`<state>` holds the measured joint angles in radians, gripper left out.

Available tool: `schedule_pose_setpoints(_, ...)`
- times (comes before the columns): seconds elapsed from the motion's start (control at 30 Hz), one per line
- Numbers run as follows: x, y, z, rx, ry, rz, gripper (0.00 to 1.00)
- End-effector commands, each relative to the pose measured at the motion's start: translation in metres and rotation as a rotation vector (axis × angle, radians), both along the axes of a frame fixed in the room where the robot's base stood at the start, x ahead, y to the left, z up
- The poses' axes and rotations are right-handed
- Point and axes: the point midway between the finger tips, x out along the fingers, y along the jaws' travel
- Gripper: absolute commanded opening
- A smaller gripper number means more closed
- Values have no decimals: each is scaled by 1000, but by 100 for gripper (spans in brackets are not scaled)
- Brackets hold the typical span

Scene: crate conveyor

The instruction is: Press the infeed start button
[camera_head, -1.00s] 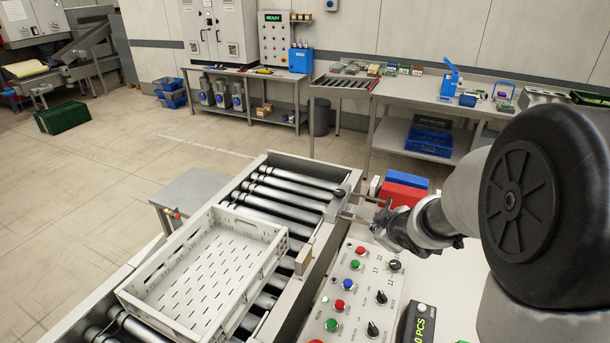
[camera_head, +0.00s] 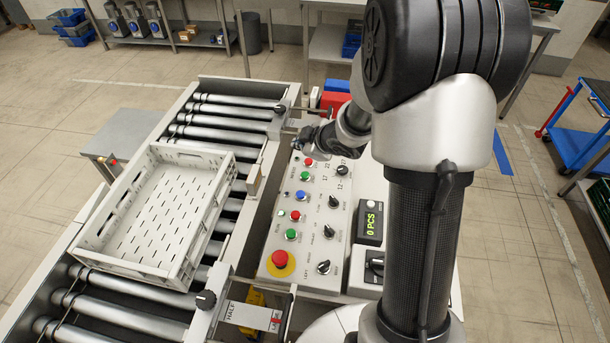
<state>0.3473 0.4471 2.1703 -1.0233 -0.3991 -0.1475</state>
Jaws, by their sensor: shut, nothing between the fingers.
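A light grey control panel (camera_head: 312,225) stands right of the conveyor. Its left column holds, from the far end, a red button (camera_head: 308,161), a green button (camera_head: 305,176), a blue button (camera_head: 301,195), a second red button (camera_head: 295,215) and a second green button (camera_head: 291,235). A red emergency stop (camera_head: 280,259) on a yellow disc is nearest. The small labels are too blurred to tell which button is the infeed start. My gripper (camera_head: 305,140) is shut and empty, just beyond the panel's far end, apart from the near buttons. My arm partly hides its fingertips.
A white slotted crate (camera_head: 165,265) sits on the roller conveyor (camera_head: 225,107) left of the panel. Several black knobs (camera_head: 329,232) line the panel's right side. A counter reading 0 PCS (camera_head: 371,222) stands to the right. Red and blue bins (camera_head: 333,100) are behind my gripper.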

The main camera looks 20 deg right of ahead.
Motion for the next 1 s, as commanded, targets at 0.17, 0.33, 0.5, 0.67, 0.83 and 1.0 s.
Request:
schedule_pose_setpoints(0.17,0,0,-25,-1,0,1,0)
schedule_pose_setpoints(0.33,0,0,-50,-1,1,0,0)
schedule_pose_setpoints(0.5,0,0,-71,0,1,0,0)
schedule_pose_setpoints(0.67,0,0,-80,1,0,-1,0)
schedule_pose_setpoints(0.83,0,0,-80,1,0,-1,0)
schedule_pose_setpoints(1.0,0,0,-79,0,0,0,0)
